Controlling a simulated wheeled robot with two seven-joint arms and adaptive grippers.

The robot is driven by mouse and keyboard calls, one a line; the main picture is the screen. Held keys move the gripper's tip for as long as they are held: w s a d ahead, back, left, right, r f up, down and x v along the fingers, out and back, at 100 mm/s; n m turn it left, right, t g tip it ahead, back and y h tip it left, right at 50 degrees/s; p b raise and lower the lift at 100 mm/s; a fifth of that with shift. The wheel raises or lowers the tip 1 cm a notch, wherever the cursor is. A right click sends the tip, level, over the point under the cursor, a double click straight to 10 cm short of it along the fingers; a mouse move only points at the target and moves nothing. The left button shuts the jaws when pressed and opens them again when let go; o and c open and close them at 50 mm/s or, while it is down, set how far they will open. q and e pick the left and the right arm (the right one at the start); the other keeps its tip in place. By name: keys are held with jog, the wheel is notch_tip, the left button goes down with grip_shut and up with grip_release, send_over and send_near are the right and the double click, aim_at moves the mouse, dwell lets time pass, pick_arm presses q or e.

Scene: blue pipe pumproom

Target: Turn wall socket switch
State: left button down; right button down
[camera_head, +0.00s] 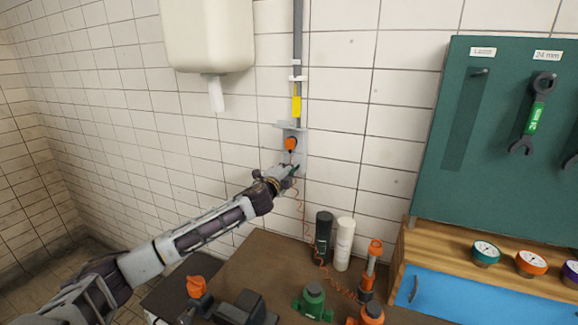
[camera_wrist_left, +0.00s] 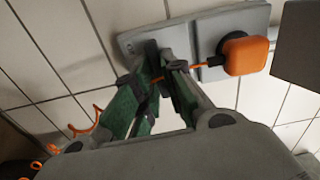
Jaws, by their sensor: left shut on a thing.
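The grey wall socket plate (camera_head: 302,152) is fixed to the tiled wall in the head view. It also shows in the left wrist view (camera_wrist_left: 230,20), with an orange plug (camera_wrist_left: 245,55) in its right half. The plug shows in the head view (camera_head: 291,143) just above my left gripper (camera_head: 292,171). In the left wrist view my left gripper (camera_wrist_left: 163,62) has its green-lined fingers closed together at the left half of the plate, shut on the switch. The fingers mostly hide the switch, so its angle cannot be told. My right gripper is not in view.
A thin orange coiled cord (camera_head: 302,210) hangs from the plug past my left fingers. Below stands a brown table (camera_head: 245,270) with a black bottle (camera_head: 323,238), a white bottle (camera_head: 344,243) and green and orange fittings. A green tool board (camera_head: 480,150) is at the right.

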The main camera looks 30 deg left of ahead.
pick_arm(q)
jog(key=shift+f+m, duration=0.1)
jog(key=shift+m, duration=0.3)
jog(key=c, duration=1.5)
grip_release()
jog(key=shift+d, duration=0.1)
jog(key=shift+s, duration=0.25)
jog(key=s, duration=1.1)
jog(key=shift+s+d, duration=0.2)
jog(key=shift+d, duration=0.1)
